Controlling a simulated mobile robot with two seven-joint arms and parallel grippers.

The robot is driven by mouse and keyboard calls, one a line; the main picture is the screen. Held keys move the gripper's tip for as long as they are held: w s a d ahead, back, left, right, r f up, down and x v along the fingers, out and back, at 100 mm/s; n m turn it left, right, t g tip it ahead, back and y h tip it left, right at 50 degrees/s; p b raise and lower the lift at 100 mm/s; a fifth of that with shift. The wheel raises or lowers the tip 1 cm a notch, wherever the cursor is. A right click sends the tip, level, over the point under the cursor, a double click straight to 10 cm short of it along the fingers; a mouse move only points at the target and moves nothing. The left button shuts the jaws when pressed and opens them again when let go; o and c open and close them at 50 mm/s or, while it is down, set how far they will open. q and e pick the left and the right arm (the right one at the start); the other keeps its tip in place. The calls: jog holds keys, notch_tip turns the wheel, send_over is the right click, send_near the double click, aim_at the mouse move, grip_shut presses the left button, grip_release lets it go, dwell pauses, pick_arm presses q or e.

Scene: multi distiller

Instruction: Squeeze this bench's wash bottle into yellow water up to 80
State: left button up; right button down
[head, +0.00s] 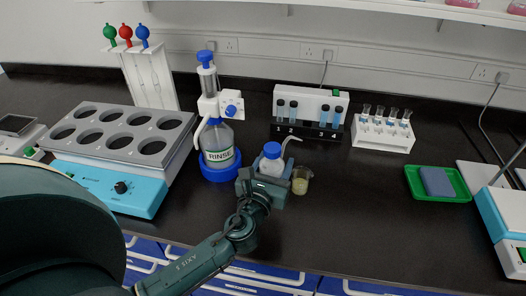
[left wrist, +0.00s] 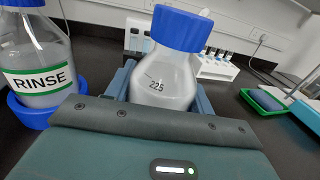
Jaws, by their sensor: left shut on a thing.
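The wash bottle (head: 271,166) is white and translucent with a blue cap and a thin bent spout. It stands upright in my left gripper (head: 264,184), which is shut around its body. A small glass beaker with yellow water (head: 300,184) stands on the bench just right of the gripper. The spout's tip shows above and behind the beaker; I cannot tell if it is over the mouth. The beaker's level marks are too small to read. My right gripper is not in view.
A RINSE dispenser bottle (head: 221,155) stands in a blue base, left of my gripper. A tube stand (head: 309,102) and a white vial rack (head: 383,134) are behind. A heating block (head: 108,177) is at left, a green tray (head: 414,183) at right.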

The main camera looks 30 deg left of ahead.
aim_at(301, 181)
pick_arm(q)
jog(key=shift+f+h, duration=0.2)
jog(key=shift+h, duration=0.2)
jog(key=shift+f+b, duration=0.6)
jog(key=shift+b, duration=0.05)
notch_tip(301, 181, down, 4)
jog(key=b, duration=0.3)
jog(key=shift+r, duration=0.25)
jog(key=shift+f+b, duration=0.35)
jog(key=shift+b, duration=0.15)
jog(key=shift+f+b, duration=0.45)
jog(key=shift+f, duration=0.2)
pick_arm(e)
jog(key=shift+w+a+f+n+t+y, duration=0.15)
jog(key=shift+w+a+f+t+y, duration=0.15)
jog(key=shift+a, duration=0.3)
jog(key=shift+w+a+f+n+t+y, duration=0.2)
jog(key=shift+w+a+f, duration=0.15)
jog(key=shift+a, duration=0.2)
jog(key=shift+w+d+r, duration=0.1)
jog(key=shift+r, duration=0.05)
